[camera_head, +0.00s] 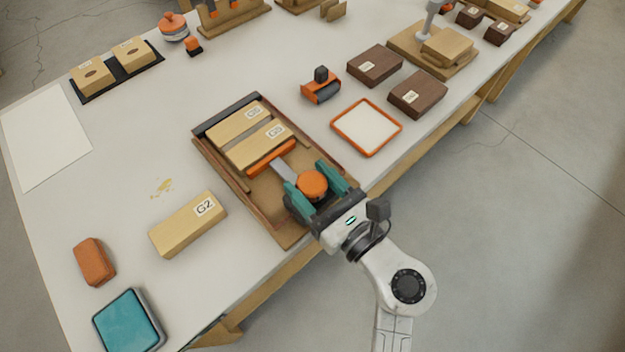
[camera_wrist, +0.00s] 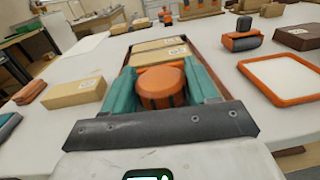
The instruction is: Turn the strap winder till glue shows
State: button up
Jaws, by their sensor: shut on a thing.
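The strap winder's round orange knob (camera_head: 313,184) stands at the near end of a wooden clamping tray (camera_head: 238,178). My gripper (camera_head: 316,180) has its two teal fingers on either side of the knob and is shut on it. The knob also shows between the fingers in the wrist view (camera_wrist: 161,88). Two light wooden blocks (camera_head: 240,122) lie side by side in the tray, with an orange bar (camera_head: 271,158) against the nearer one. A grey strap or rod (camera_head: 284,172) runs from the bar toward the knob. I cannot make out glue at the joint between the blocks.
A wooden block marked G2 (camera_head: 188,225), a rust-coloured block (camera_head: 95,262) and a teal pad (camera_head: 129,320) lie left of the tray. An orange-rimmed white tray (camera_head: 366,127), an orange roller tool (camera_head: 321,88) and dark blocks (camera_head: 417,94) lie to the right.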

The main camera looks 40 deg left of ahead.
jog(key=shift+c, duration=0.8)
jog(key=shift+m+t, duration=0.3)
jog(key=shift+t, duration=0.1)
